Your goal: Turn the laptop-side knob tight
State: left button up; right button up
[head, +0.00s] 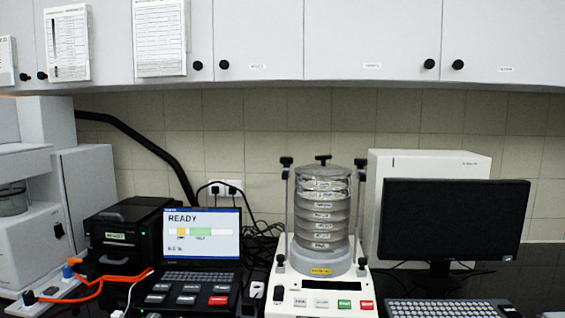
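The sieve shaker (320,285) stands right of the laptop (203,245), with a stack of metal sieves (321,218) upright on it under a lid. The laptop-side knob (286,161) is black and sits on top of the left clamp rod. A matching black knob (360,163) tops the right rod, and another black knob (323,159) stands over the lid's middle. I cannot tell how tight any knob is. The laptop screen reads READY. Neither of my grippers shows.
A monitor (452,222) and keyboard (452,308) stand right of the shaker, with a white box (425,165) behind. Black cables (262,240) lie between laptop and shaker. Orange cables (105,278) run at left. White cabinets (380,40) hang above.

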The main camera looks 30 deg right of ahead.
aim_at(286, 161)
jog(key=z, duration=0.4)
jog(key=i+l+z, duration=0.55)
jog(key=i+z, duration=0.15)
jog(key=z, duration=0.25)
jog(key=i+l, duration=0.1)
jog(key=i, duration=0.2)
